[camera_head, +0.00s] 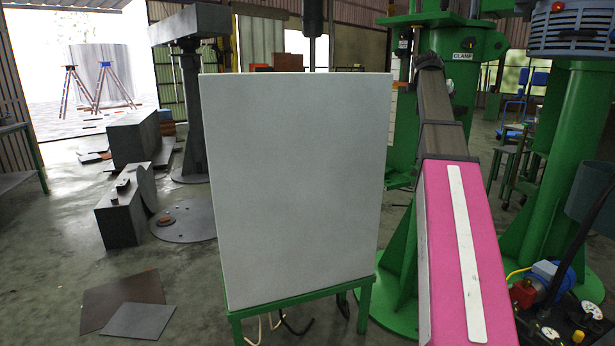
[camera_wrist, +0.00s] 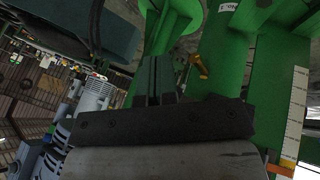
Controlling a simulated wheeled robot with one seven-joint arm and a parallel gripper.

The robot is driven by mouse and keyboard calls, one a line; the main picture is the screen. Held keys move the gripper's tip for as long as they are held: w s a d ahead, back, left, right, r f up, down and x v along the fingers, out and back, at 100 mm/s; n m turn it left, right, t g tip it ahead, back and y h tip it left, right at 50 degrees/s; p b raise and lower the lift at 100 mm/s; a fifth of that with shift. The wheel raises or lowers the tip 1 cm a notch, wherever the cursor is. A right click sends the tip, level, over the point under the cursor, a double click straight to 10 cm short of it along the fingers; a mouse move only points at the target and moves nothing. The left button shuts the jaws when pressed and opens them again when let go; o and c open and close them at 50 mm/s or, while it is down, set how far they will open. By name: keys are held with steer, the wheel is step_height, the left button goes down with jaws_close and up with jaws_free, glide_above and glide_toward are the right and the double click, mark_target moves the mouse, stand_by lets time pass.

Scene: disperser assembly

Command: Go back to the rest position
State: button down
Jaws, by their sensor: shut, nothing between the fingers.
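My gripper (camera_wrist: 155,66) shows in the wrist view. Its two dark fingers lie side by side with no visible object between them. The dark bar of its body spans the lower middle of that view. The fingers point toward green machinery (camera_wrist: 212,70), with no clear contact visible. I cannot make out the gripper in the head view.
In the head view, a large pale panel (camera_head: 298,190) stands over a green frame (camera_head: 300,300). Green machine columns (camera_head: 565,150) stand at the right, one labelled CLAMP. Grey blocks (camera_head: 125,215) and loose plates (camera_head: 135,322) lie on the left floor, with bare floor between.

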steer(key=s+a+f+n+y, duration=0.1)
steer(key=a+f, duration=0.4)
steer(key=f, duration=0.7)
steer(key=s+a+f+n+y, duration=0.15)
steer(key=a+f, duration=0.25)
steer(key=f, duration=0.7)
steer(key=s+a+f+n+y, duration=0.15)
steer(key=a+f, duration=0.35)
steer(key=f, duration=0.7)
steer(key=s+a+f+n+y, duration=0.1)
steer(key=s+a+f, duration=0.6)
steer(key=f, duration=0.5)
steer(key=s+a+f+n+y, duration=0.1)
steer(key=s+a+f+n, duration=0.1)
steer(key=s+a+f, duration=0.5)
steer(key=s+f, duration=0.5)
steer(key=f, duration=0.1)
steer(key=shift+s+a+f+g, duration=0.15)
steer(key=shift+s+g, duration=0.15)
